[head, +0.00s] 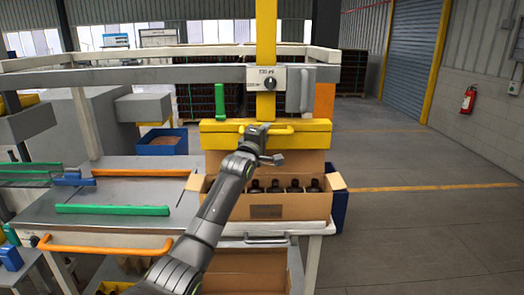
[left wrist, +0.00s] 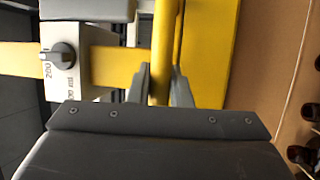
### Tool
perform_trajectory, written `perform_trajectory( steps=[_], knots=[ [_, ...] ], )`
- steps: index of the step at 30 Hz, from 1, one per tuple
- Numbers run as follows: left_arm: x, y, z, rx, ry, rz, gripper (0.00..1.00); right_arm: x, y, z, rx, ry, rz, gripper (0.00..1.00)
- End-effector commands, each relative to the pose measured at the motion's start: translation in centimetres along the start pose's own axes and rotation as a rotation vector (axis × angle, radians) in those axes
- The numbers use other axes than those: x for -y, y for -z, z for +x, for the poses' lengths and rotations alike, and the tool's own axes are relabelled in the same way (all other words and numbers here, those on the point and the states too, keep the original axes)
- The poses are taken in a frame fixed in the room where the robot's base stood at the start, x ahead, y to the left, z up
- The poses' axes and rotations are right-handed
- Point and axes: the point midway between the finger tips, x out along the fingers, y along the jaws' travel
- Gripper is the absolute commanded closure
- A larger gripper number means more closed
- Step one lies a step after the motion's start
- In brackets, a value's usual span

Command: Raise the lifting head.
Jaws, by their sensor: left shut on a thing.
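The lifting head is a yellow crossbar (head: 312,135) on a yellow vertical post (head: 266,30), with a yellow handle along its front. My left gripper (head: 258,130) is at this handle in the head view. In the left wrist view the handle (left wrist: 162,45) runs between the two fingers of my left gripper (left wrist: 165,85), which is shut on it. The crossbar hangs just above an open cardboard box (head: 220,208) holding several dark bottles (head: 294,186). My right gripper is out of view.
A white control box with a black knob (head: 269,83) sits on the grey crossbeam (head: 200,75). A grey worktable (head: 110,195) with green and orange bars is at left. A blue crate (head: 162,142) stands behind it. Open floor lies at right.

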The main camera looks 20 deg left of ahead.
Motion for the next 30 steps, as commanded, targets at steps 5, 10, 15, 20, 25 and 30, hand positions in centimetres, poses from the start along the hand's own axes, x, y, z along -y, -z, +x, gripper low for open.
perform_trajectory(
  steps=[5, 10, 15, 20, 25, 30],
  knots=[
    [-1.9, 0.1, 0.6, 0.001, -0.007, 0.000, 1.00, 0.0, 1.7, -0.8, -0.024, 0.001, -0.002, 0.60],
    [-2.4, 0.1, 0.7, 0.001, -0.007, 0.000, 1.00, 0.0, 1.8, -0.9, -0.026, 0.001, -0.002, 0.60],
    [-2.6, 0.2, 0.7, 0.001, -0.010, 0.001, 1.00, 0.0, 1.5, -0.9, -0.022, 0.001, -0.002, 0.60],
    [-2.7, 0.2, 0.8, 0.001, -0.013, 0.002, 1.00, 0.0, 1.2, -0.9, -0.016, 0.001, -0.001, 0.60],
    [-2.7, 0.2, 0.7, 0.001, -0.012, 0.001, 0.60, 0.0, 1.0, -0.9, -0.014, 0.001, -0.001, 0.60],
    [-2.4, 0.2, 0.7, 0.001, -0.007, 0.000, 0.60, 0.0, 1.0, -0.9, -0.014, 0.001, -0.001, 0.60]
  ],
)
